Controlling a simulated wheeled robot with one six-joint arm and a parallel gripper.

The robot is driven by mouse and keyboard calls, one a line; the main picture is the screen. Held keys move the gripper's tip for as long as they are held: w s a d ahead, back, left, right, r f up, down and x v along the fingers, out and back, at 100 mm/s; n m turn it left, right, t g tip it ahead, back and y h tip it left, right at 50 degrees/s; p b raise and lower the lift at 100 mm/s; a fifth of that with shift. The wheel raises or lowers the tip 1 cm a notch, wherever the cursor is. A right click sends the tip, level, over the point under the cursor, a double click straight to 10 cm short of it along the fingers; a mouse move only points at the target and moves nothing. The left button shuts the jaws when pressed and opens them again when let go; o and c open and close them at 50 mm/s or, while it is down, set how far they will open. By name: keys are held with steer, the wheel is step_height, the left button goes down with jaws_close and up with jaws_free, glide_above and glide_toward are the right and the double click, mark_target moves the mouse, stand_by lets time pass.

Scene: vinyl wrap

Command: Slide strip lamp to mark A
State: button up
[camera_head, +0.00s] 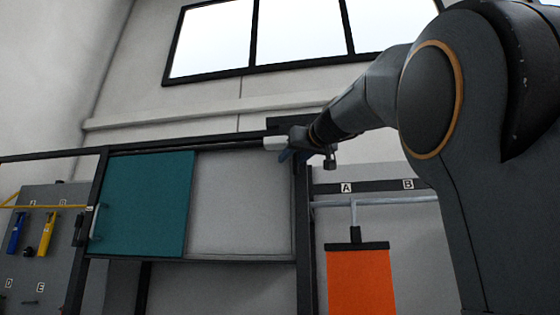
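A thin pale bar that looks like the strip lamp (235,147) runs along the top of the dark frame, with a white block (275,143) at its right end. My gripper (287,152) is at that right end, small and partly merged with the dark frame post. I cannot tell whether it touches the white block or whether its fingers are open or shut. A label A (346,187) sits on a dark strip right of the post, with label B (408,184) further right.
A teal panel (145,204) with a handle covers the left of the framed opening; a grey panel (240,203) fills the right. An orange sheet (360,283) hangs from a rail below label A. A tool board (45,250) with more letter labels stands at left.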

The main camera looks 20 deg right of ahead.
steer(key=shift+w, duration=0.75)
steer(key=shift+c, duration=0.4)
